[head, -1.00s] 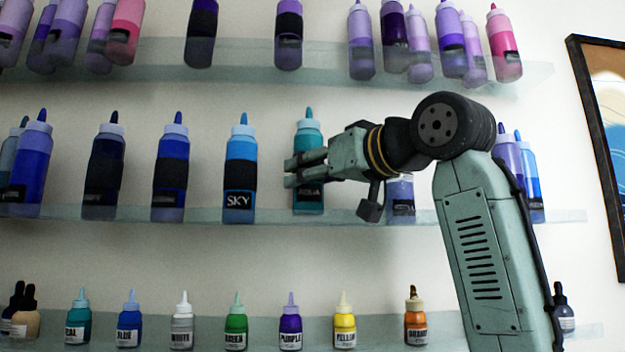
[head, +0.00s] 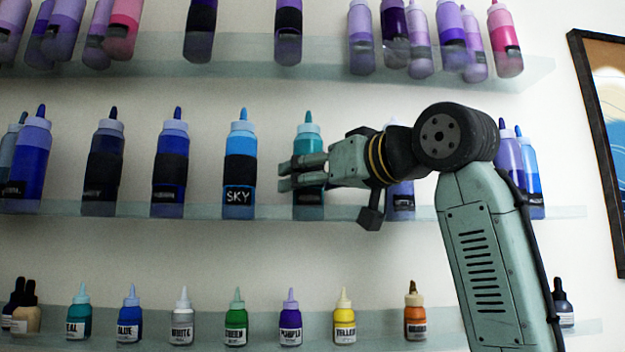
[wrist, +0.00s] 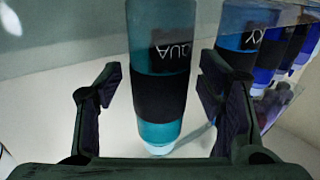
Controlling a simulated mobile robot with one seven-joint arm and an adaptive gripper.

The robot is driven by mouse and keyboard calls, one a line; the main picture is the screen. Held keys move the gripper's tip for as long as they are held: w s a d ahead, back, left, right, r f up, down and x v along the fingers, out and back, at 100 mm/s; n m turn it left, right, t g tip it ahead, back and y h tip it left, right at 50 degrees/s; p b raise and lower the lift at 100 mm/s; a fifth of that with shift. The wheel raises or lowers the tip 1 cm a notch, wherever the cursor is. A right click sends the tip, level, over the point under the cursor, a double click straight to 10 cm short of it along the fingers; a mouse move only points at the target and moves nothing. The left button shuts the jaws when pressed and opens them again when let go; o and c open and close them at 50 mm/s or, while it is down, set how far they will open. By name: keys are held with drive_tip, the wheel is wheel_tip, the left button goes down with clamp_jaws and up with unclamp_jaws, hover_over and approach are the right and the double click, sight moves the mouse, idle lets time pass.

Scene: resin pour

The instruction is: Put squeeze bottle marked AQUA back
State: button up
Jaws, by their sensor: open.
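The teal squeeze bottle marked AQUA (head: 308,200) stands upright on the middle glass shelf (head: 270,213), to the right of the SKY bottle (head: 239,170). My gripper (head: 284,173) is in front of it in the head view and hides part of its middle. In the wrist view the AQUA bottle (wrist: 158,70) appears upside down, with a black band around it. My gripper (wrist: 160,95) is open there, with one finger to each side of the bottle and a gap visible on both sides.
Blue bottles (head: 170,165) stand left of SKY on the same shelf. A bottle (head: 400,195) stands close on the right, partly behind my wrist. An upper shelf (head: 240,60) and a lower shelf (head: 260,325) hold more bottles. A framed picture (head: 605,130) hangs at right.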

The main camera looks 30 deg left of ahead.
drive_tip(key=shift+r, duration=0.25)
drive_tip(key=b+v, duration=0.3)
drive_tip(key=v, duration=0.9)
drive_tip(key=shift+s, duration=0.1)
